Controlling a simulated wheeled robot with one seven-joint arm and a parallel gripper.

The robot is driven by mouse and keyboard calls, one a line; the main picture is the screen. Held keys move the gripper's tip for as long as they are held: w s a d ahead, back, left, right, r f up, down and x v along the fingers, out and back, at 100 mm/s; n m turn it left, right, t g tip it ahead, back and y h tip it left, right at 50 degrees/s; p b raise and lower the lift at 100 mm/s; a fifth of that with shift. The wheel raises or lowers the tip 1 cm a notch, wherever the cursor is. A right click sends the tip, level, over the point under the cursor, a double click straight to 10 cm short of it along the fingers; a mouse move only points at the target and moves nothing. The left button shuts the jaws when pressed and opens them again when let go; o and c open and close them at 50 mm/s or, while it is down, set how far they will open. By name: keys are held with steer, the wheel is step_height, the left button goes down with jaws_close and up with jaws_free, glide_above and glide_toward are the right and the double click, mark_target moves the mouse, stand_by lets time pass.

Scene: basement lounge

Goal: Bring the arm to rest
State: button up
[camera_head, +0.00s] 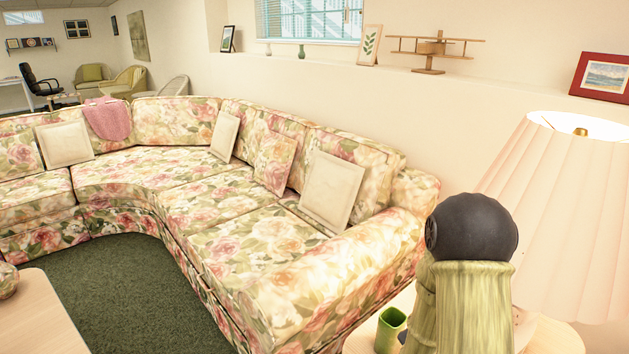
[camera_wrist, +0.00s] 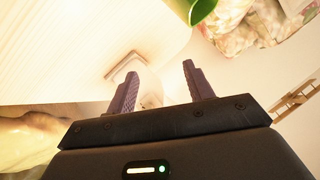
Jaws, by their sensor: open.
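My gripper (camera_wrist: 160,85) shows in the wrist view with its two purple fingers apart and nothing between them. In the head view I cannot make out the gripper. A dark rounded joint (camera_head: 471,228) above a green sleeve (camera_head: 468,305) stands at the lower right there, in front of the lamp; it looks like part of my arm. A green cup (camera_head: 391,328) stands on a light side table just left of the sleeve. The cup also shows in the wrist view (camera_wrist: 196,8), beyond the fingers and cut by the top edge.
A pleated lampshade (camera_head: 565,210) stands close on the right. A floral sofa (camera_head: 235,240) with several cushions fills the middle. A wooden model plane (camera_head: 433,50) and a red-framed picture (camera_head: 603,76) sit on the ledge. Green carpet (camera_head: 125,285) lies open at the left.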

steer(key=s+a+r+n+g+y, duration=0.55)
steer(key=s+a+r+n, duration=0.5)
steer(key=s+n, duration=0.3)
step_height(320, 180, up, 22)
steer(key=p, duration=2.3)
steer(key=shift+s+g, duration=0.25)
steer(key=shift+g, duration=0.2)
steer(key=shift+r+h, duration=0.1)
steer(key=shift+h, duration=0.15)
